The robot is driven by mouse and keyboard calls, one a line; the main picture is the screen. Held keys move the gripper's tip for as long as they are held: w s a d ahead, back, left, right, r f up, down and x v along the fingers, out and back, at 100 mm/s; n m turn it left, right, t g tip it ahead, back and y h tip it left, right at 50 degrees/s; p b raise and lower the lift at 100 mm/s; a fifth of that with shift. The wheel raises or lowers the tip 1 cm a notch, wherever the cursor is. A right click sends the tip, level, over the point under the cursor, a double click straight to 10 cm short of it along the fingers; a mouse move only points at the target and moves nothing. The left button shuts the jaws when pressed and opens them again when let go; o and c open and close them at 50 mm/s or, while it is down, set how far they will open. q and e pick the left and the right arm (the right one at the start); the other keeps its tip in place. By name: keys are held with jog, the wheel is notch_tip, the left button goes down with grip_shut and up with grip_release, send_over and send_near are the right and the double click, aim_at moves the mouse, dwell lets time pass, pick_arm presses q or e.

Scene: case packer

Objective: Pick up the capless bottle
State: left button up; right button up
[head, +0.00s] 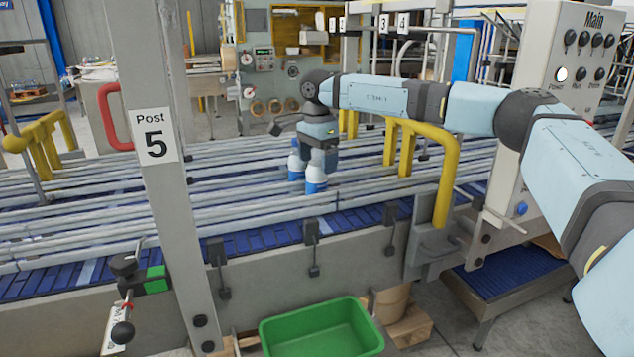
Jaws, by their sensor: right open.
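Two white-and-blue bottles stand upright close together on the conveyor. The nearer bottle (316,182) is directly under my right gripper (319,165), whose fingers point down at its top. Its top is hidden by the fingers, so I cannot tell whether it has a cap. The other bottle (296,164) is just behind and to the left, partly beside the gripper, and seems to have a blue top. My right gripper is open; whether its fingers touch the nearer bottle is too small to tell. My left gripper is not in view.
The conveyor (100,225) has several grey guide rails running across it. Yellow guard bars (447,175) stand to the right, and the Post 5 column (165,230) stands to the left. A green bin (322,330) sits below in front. A control box (583,55) is at right.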

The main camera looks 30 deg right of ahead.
jog(key=shift+f, duration=0.35)
jog(key=shift+r, duration=0.1)
jog(key=c, duration=1.5)
